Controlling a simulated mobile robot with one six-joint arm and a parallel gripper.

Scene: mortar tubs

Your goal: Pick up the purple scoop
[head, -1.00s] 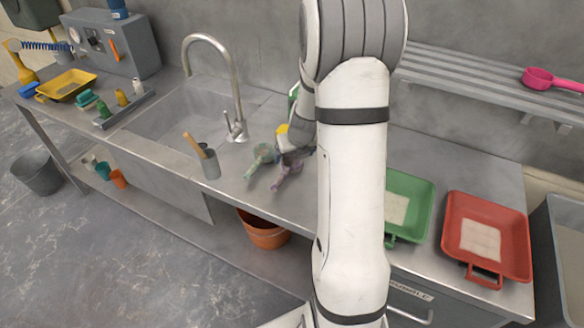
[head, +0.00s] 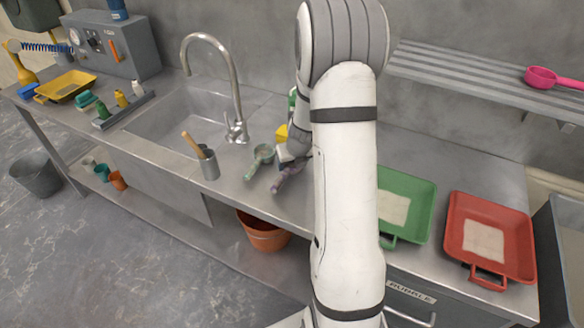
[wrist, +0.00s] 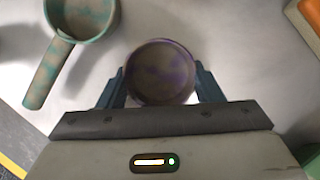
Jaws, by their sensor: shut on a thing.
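The purple scoop shows in the wrist view as a round, stained cup with a purple rim (wrist: 160,73). It sits between the two fingers of my gripper (wrist: 160,90), which is shut on it. In the head view the purple scoop's handle (head: 287,176) shows beside my wrist, and its cup is mostly hidden by my arm. I cannot tell whether the scoop is clear of the counter. A mottled green scoop (head: 262,156) lies just to its left on the counter, and it also shows at upper left in the wrist view (wrist: 82,14).
A yellow thing (head: 282,133) is behind my gripper. A green tray (head: 425,215) and a red tray (head: 520,250) lie to the right. A pink scoop (head: 545,77) rests on the shelf.

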